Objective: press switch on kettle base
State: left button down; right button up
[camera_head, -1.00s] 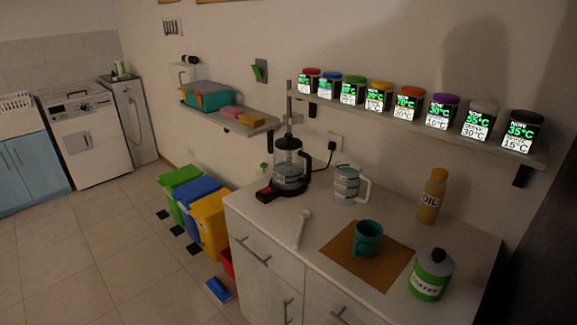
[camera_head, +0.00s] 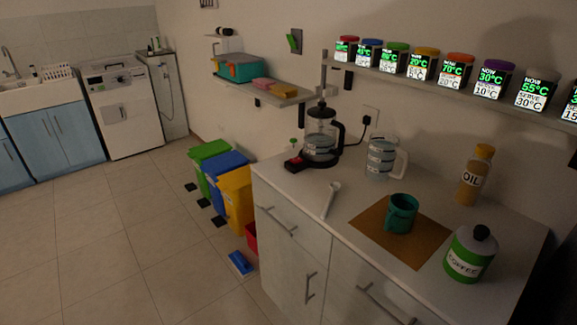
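The kettle (camera_head: 320,137) is a clear glass pot with a black lid and black handle, standing upright at the back left of the white counter. It sits on a dark kettle base (camera_head: 318,160). A red switch (camera_head: 294,161) shows at the base's front left side. A black cord runs from near the kettle to a wall socket (camera_head: 370,118). Neither of my grippers is in view.
On the counter are a glass jug (camera_head: 381,158), a white spoon (camera_head: 331,199), a teal mug (camera_head: 401,213) on a brown mat (camera_head: 371,220), an oil bottle (camera_head: 474,176) and a coffee jar (camera_head: 469,254). Bins (camera_head: 237,196) stand left of the counter.

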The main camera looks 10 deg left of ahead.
aim_at(296, 160)
jog(key=i+j+z, duration=0.15)
jog(key=j+z, duration=0.15)
jog(key=j, duration=0.35)
jog(key=i+j+z, duration=0.1)
jog(key=j+z, duration=0.15)
jog(key=j, duration=0.45)
jog(key=j+z, duration=0.3)
jog(key=j, duration=0.4)
jog(key=i, duration=0.05)
